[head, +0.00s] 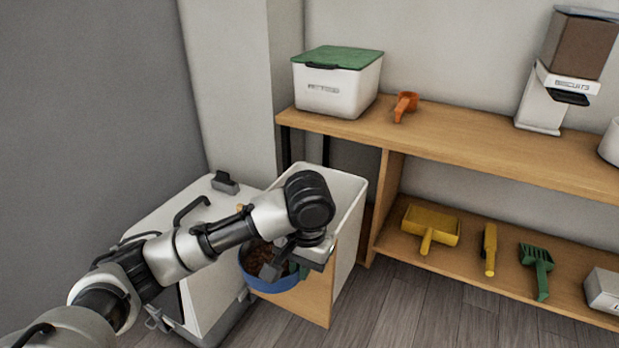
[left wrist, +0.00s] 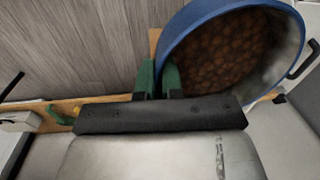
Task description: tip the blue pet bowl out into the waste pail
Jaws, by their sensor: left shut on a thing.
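The blue pet bowl (head: 271,284) holds brown kibble and hangs in front of the open white bin in the head view, which I take to be the waste pail (head: 346,222). My left gripper (head: 287,265) is shut on the bowl's rim. In the left wrist view the green fingers (left wrist: 158,78) pinch the blue rim, and the bowl (left wrist: 178,38) shows kibble inside. The bowl looks roughly level in the head view. My arm hides part of the bowl and of the pail. My right gripper is not in view.
A wooden panel (head: 312,293) stands by the pail. A white cabinet (head: 160,218) is at left. The shelf (head: 455,128) carries a green-lidded box (head: 338,88), an orange scoop (head: 404,106) and a dispenser (head: 560,85).

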